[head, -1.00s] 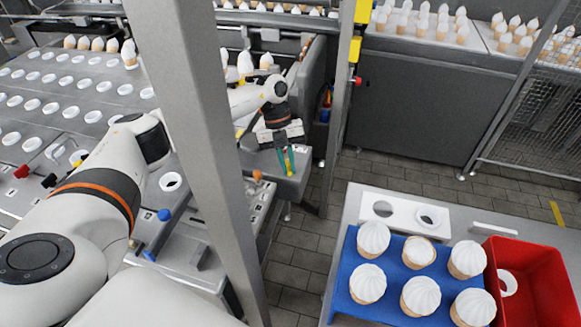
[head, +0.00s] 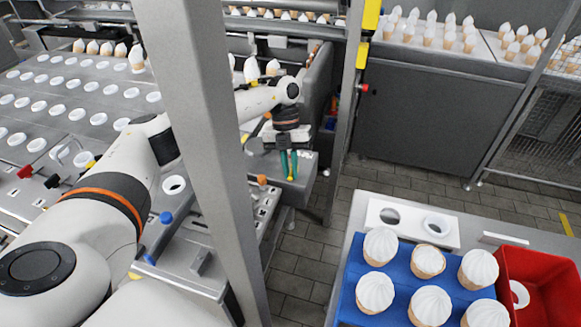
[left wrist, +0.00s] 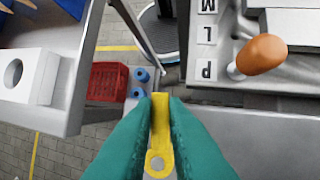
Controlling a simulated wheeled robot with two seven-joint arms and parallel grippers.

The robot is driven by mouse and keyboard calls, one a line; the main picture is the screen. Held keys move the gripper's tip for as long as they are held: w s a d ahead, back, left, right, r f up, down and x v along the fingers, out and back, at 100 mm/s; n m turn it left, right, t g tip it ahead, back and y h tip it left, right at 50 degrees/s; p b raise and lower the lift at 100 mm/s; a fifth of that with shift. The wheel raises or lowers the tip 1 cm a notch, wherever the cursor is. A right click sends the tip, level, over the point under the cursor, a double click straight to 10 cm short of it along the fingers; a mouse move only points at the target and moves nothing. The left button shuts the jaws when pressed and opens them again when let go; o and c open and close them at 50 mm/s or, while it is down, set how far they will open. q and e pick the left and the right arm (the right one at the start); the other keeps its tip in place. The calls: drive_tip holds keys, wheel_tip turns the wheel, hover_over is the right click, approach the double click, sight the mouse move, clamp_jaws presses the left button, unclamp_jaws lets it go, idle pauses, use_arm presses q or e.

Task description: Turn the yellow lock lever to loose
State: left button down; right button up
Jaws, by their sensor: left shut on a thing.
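My left gripper (head: 289,178) reaches past the grey post to the corner of the machine. Its green fingers are shut on the yellow lock lever (left wrist: 160,132). In the left wrist view the lever lies between the two fingertips (left wrist: 160,125), its rounded end with a hole toward the bottom of the picture. In the head view only a small yellow bit of the lever (head: 290,178) shows between the fingers. The lever's mount and any loose or tight marking for it cannot be made out. My right gripper is not in view.
An orange knob (left wrist: 262,54) stands beside P, L and M labels, close to the gripper. The grey post (head: 205,150) stands before the arm. A blue tray of cones (head: 345,295) and a red crate (head: 545,290) are at right. Tiled floor lies between.

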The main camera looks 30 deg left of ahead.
use_arm(q)
drive_tip(key=c, duration=1.5)
unclamp_jaws()
drive_tip(key=shift+o, duration=0.2)
drive_tip(key=b+v, duration=0.3)
drive_tip(key=v, duration=0.9)
